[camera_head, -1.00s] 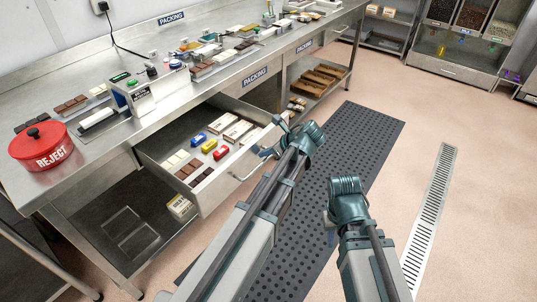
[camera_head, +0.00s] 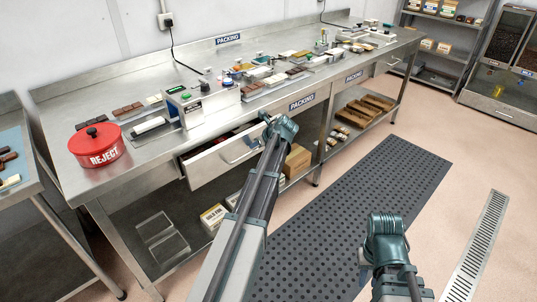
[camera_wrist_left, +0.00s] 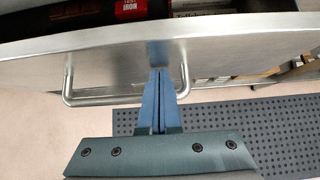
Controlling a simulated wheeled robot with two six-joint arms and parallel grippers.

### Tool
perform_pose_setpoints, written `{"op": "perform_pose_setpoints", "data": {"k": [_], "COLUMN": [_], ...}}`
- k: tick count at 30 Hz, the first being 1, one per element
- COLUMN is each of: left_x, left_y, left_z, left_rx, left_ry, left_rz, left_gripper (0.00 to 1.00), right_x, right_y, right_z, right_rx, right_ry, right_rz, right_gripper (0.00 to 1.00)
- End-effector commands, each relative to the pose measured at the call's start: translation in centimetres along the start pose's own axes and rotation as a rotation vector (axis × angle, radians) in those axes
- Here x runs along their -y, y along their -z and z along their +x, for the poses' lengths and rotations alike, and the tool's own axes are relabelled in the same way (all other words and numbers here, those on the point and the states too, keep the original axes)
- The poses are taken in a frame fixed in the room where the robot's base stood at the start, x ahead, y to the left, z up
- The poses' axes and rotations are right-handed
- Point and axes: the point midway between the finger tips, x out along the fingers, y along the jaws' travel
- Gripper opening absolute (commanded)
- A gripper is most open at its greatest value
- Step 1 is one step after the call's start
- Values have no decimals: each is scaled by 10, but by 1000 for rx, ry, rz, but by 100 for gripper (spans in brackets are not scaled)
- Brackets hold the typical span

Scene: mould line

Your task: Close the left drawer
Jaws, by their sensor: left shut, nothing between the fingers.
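The left drawer (camera_head: 205,170) is under the packing bench, out by a short way. A narrow strip of its inside shows above the metal front. In the left wrist view the drawer front (camera_wrist_left: 100,45) crosses the picture, with its bar handle (camera_wrist_left: 90,101) below. My left gripper (camera_wrist_left: 160,78) is shut and empty, its fingertips at the drawer front between the handle's two posts. In the head view my left gripper (camera_head: 264,118) is at the drawer's right part, partly hidden by its wrist. My right gripper (camera_head: 364,268) is low over the floor mat, mostly hidden; its jaws cannot be made out.
The steel bench top (camera_head: 85,188) holds a red REJECT pot (camera_head: 98,150), a control box (camera_head: 205,105) and several chocolate bars. Boxes stand on the lower shelf. A dark perforated mat (camera_head: 340,215) covers the floor in front; a drain grate (camera_head: 478,245) lies at right.

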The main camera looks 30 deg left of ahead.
Motion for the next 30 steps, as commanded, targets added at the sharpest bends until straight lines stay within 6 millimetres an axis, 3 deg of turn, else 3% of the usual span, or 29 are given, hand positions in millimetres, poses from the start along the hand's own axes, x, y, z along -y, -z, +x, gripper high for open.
{"op": "perform_pose_setpoints", "data": {"k": [6,12,30], "left_x": [1,1,0], "left_y": [-30,-44,-53], "left_z": [30,44,52], "left_rx": [1,0,7], "left_ry": [-1,-1,0], "left_rz": [-2,-1,0], "left_gripper": [0,0,0], "right_x": [0,0,0], "right_y": [0,0,0], "right_z": [0,0,0], "right_rx": [0,0,0], "right_ry": [0,0,0], "right_rz": [0,0,0], "right_gripper": [27,27,27]}}
